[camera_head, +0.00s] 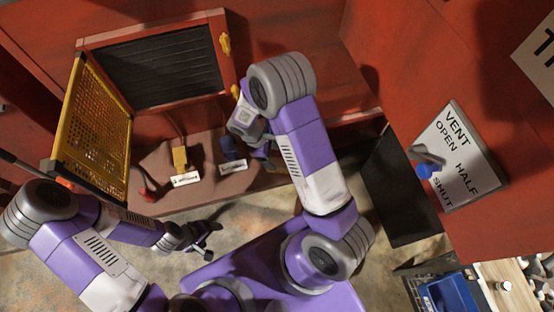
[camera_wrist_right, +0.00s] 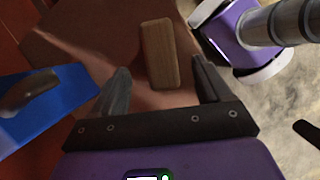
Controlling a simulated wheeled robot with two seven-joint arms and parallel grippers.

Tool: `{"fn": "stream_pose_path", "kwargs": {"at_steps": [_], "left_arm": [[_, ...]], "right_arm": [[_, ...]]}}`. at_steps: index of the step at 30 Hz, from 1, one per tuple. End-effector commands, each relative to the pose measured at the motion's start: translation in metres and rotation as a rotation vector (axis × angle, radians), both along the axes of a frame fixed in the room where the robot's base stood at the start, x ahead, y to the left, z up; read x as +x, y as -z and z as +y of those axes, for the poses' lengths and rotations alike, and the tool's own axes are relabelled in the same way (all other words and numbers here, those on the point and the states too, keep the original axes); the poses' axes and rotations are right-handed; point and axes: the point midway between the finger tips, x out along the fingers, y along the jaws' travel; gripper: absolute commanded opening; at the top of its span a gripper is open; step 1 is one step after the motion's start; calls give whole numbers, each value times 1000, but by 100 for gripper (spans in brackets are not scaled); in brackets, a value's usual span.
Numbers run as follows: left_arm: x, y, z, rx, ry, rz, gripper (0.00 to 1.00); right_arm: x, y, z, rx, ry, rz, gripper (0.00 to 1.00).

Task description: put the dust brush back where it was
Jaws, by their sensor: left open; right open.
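In the right wrist view a wooden block-shaped piece (camera_wrist_right: 158,54), possibly the dust brush, lies on the reddish-brown shelf. I see no bristles, so I cannot tell for certain. My right gripper (camera_wrist_right: 162,88) is open, with the piece's near end between and just beyond its fingertips. In the head view the right gripper (camera_head: 264,152) is at the shelf's right end, and my arm partly hides that spot. My left gripper (camera_head: 204,249) is open and empty, low in front of the shelf.
The shelf (camera_head: 157,158) also holds a yellow item (camera_head: 180,157), a blue item (camera_head: 228,147), and a red-handled item (camera_head: 147,190). A yellow mesh door (camera_head: 95,125) stands open at left beside a dark louvred panel (camera_head: 160,75). A vent lever (camera_head: 428,160) is on the right wall.

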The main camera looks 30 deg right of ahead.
Motion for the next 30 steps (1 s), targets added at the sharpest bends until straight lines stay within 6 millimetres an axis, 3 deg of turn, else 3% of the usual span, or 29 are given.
{"fn": "stream_pose_path", "kwargs": {"at_steps": [3, 10, 30], "left_arm": [[0, -2, 0, 0, 0, 0, 77], [0, -4, 0, 0, 0, 0, 77], [0, -4, 0, 0, 0, 0, 77]], "right_arm": [[7, -24, 8, 2, -2, -4, 77], [13, -49, 17, 1, -2, -2, 77], [13, -52, 18, 0, -1, 0, 77]]}}
